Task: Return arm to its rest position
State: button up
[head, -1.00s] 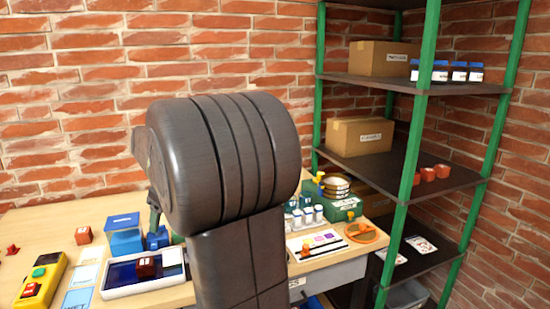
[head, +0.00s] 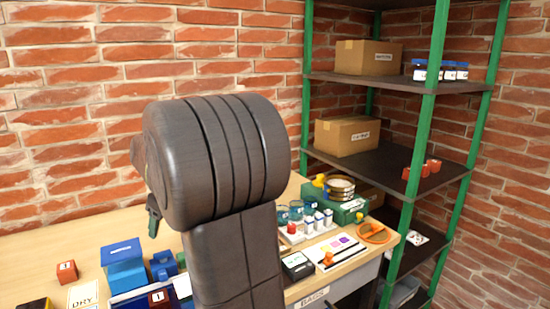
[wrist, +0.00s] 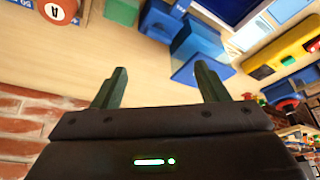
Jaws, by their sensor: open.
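My arm stands in the middle of the head view and hides part of the table. One green finger of my gripper (head: 153,218) shows left of the arm, above the table. In the wrist view my gripper (wrist: 158,82) has its two green fingers wide apart, with nothing between them. The wooden table (head: 35,244) lies beyond the fingers there. A blue box (head: 123,264) stands on the table near the gripper in the head view. It seems to be among the blue things (wrist: 197,42) beyond the fingers in the wrist view.
A brick wall (head: 70,110) is behind the table. A green-post shelf (head: 412,185) with cartons and jars stands at the right. The table's back left is clear.

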aim_at(162, 252)
jog(key=x, duration=0.7)
jog(key=b+x, duration=0.1)
jog(key=x, duration=0.3)
jog(key=shift+s+d+f, duration=0.1)
jog(key=shift+d+f, duration=0.1)
jog(key=shift+f, duration=0.05)
jog(key=shift+a+r, duration=0.1)
jog(key=shift+s+r+m+t, duration=0.1)
jog(key=shift+m+t, duration=0.2)
jog(key=shift+m, duration=0.5)
jog(key=shift+m+t+h+p, duration=0.4)
jog(key=shift+m+p, duration=0.05)
jog(key=shift+m, duration=0.85)
